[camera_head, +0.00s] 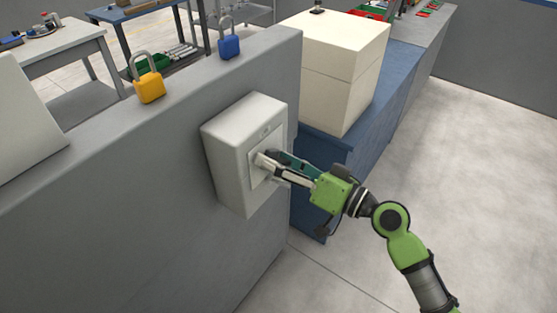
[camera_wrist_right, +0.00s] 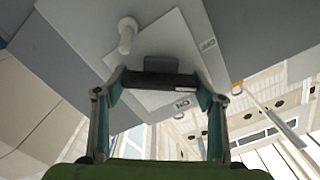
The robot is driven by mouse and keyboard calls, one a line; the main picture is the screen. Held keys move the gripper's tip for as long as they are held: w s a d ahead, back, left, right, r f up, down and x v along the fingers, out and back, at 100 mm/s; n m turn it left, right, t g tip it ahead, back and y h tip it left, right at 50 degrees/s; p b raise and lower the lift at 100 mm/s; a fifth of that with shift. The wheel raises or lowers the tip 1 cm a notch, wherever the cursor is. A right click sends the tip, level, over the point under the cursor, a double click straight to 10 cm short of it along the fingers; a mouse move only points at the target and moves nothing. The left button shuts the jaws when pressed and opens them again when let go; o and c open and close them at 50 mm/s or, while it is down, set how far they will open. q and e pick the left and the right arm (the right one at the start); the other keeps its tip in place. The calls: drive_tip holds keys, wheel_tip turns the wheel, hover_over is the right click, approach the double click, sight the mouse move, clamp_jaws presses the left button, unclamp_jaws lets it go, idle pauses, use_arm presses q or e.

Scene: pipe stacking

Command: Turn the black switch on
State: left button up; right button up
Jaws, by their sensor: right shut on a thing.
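A white switch box (camera_head: 222,160) is mounted on the side of a grey wall. My right gripper (camera_head: 272,163) reaches its front face from the lower right and covers the switch in the head view. In the right wrist view the black switch (camera_wrist_right: 160,80) is a dark bar between the two fingertips of my right gripper (camera_wrist_right: 162,84), which are shut on it. Behind it is a pale plate (camera_wrist_right: 172,38) with an OFF label (camera_wrist_right: 208,43) and an ON label (camera_wrist_right: 183,104). I cannot tell which way the switch is set. My left gripper is not in view.
A white knob (camera_wrist_right: 127,32) sticks out beside the plate. A yellow padlock (camera_head: 149,84) and a blue padlock (camera_head: 229,42) stand on the wall top (camera_head: 100,130). A cream box (camera_head: 335,60) sits on a blue bench (camera_head: 385,95) behind. The floor (camera_head: 480,160) at right is clear.

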drive_tip(key=o, duration=1.1)
drive_tip(key=shift+o, duration=0.2)
drive_tip(key=shift+d, duration=0.1)
drive_tip(key=v, duration=1.2)
